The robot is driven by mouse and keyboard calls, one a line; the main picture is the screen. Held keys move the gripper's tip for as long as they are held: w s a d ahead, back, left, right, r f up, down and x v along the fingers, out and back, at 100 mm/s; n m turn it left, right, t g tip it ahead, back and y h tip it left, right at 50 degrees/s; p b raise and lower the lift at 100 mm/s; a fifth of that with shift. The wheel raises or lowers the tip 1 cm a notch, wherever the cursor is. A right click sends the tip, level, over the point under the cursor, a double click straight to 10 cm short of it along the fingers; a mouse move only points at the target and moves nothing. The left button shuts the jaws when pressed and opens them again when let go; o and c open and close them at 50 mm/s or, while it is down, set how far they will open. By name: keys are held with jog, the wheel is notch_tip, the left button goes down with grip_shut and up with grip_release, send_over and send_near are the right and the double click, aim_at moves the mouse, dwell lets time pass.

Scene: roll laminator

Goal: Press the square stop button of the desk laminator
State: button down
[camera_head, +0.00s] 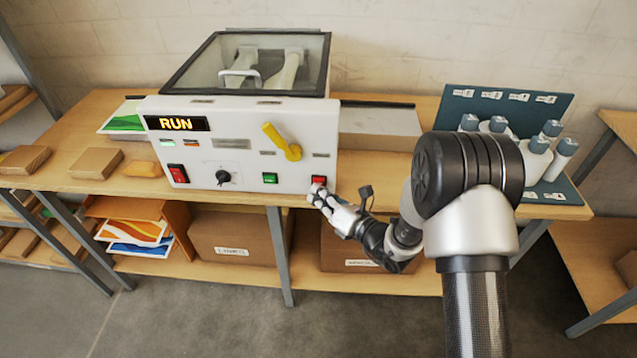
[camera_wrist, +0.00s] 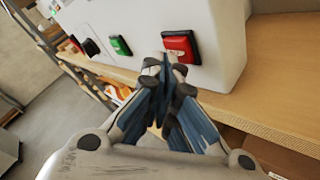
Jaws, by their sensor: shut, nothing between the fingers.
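The desk laminator (camera_head: 243,130) stands on the wooden bench, with its white front panel toward me. Its lit display (camera_head: 176,123) reads RUN. The red square stop button (camera_head: 318,180) is at the lower right of the panel; it also shows in the wrist view (camera_wrist: 181,45). My gripper (camera_head: 316,192) is shut and empty, its fingertips just below the red button. In the wrist view my fingertips (camera_wrist: 164,66) overlap the button's lower left edge. I cannot tell whether they touch it.
A green button (camera_head: 270,178), a black knob (camera_head: 223,177), a red rocker switch (camera_head: 177,173) and a yellow lever (camera_head: 282,142) share the panel. White bottles (camera_head: 537,158) stand on a dark rack at right. Boxes (camera_head: 230,236) sit on the shelf below.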

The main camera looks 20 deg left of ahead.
jog(key=shift+w+a, duration=0.1)
jog(key=shift+w, duration=0.3)
dwell(0.5)
jog(key=shift+s, duration=0.1)
jog(key=shift+s+d, duration=0.2)
jog(key=shift+s, duration=0.55)
jog(key=shift+s+d, duration=0.2)
jog(key=shift+s, duration=0.6)
jog(key=shift+s+d, duration=0.2)
jog(key=shift+s, duration=0.65)
jog(key=shift+s+d, duration=0.2)
jog(key=shift+s, duration=0.6)
